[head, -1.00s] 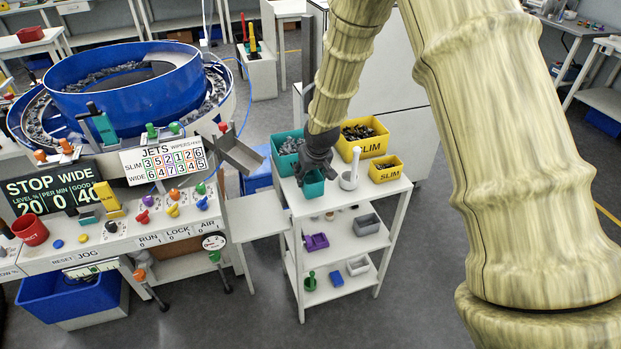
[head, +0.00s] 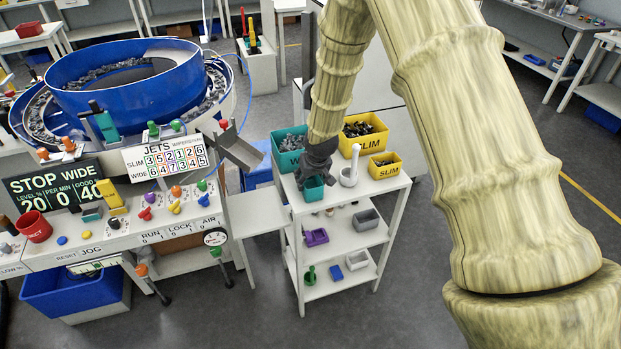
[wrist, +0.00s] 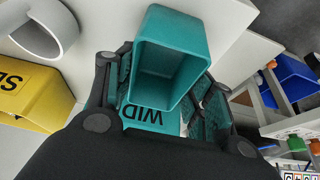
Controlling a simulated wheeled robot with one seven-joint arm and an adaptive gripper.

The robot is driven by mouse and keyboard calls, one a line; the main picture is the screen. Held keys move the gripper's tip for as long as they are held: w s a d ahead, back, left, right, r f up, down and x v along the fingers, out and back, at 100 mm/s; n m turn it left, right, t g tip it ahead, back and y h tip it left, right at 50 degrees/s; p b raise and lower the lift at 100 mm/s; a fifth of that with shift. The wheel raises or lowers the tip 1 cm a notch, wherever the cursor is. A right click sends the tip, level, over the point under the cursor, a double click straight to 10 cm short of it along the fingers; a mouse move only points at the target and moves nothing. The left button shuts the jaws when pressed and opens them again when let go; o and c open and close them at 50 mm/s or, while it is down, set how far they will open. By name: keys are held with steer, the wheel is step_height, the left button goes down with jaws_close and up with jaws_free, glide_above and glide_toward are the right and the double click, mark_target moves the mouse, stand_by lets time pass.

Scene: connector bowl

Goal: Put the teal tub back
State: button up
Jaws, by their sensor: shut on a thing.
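The small teal tub (head: 314,190) is at the front left of the white cart's top in the head view. My gripper (head: 313,176) comes down from above and is shut on it. In the wrist view, the tub (wrist: 172,75) shows its open, empty inside, with the dark fingers of my gripper (wrist: 165,88) on either side. I cannot tell whether its base touches the cart top. A larger teal bin (head: 283,158) of dark parts stands just behind it, partly hidden by my gripper. Teal lettered "WID" shows below the tub in the wrist view.
Lower shelves hold small trays. The control bench and blue bowl feeder (head: 130,85) stand to the left, with a metal chute (head: 240,150).

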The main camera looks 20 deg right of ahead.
steer(key=o, duration=1.1)
steer(key=shift+c, duration=0.2)
steer(key=shift+b+v, duration=1.1)
steer(key=shift+v, duration=5.05)
steer(key=s+a+f+g, duration=0.1)
steer(key=s+f, duration=0.8)
steer(key=f, duration=0.6)
steer(key=s+f+g, duration=0.1)
steer(key=s+f, duration=0.5)
steer(key=s, duration=0.5)
steer(key=s+f+g, duration=0.1)
steer(key=s+f, duration=0.5)
steer(key=s, duration=0.6)
steer(key=s+f+g, duration=0.1)
steer(key=s+f, duration=0.5)
steer(key=s, duration=0.5)
steer(key=shift+s+d+f+m, duration=0.25)
steer(key=shift+d+f+m, duration=0.1)
steer(key=shift+f+m, duration=0.05)
